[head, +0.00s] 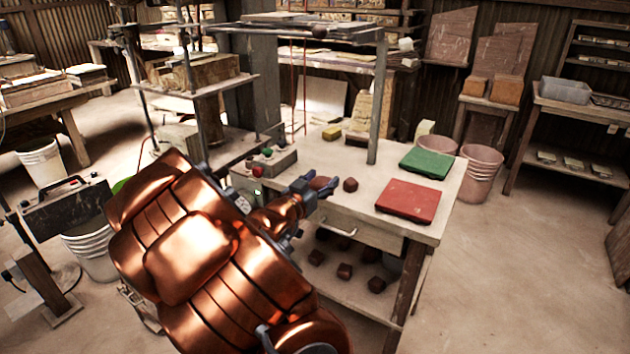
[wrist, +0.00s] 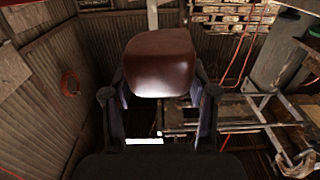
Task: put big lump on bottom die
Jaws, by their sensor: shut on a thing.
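A brown-red, rounded, blocky lump (wrist: 160,62) fills the upper middle of the wrist view. My gripper (wrist: 162,88) is shut on it, with a finger on each side. In the head view my gripper (head: 318,186) is over the left part of the worktable (head: 388,165); the held lump is hard to make out there. A smaller-looking dark lump (head: 350,184) lies on the table just right of my gripper. I cannot make out the bottom die for certain; my arm hides part of the press area at left.
A red board (head: 408,201) and a green board (head: 427,163) lie on the table's right side. A yellow block (head: 331,133) and a control box (head: 265,165) are farther back. A metal post (head: 377,100) rises from the table. Several lumps (head: 345,271) lie on the lower shelf.

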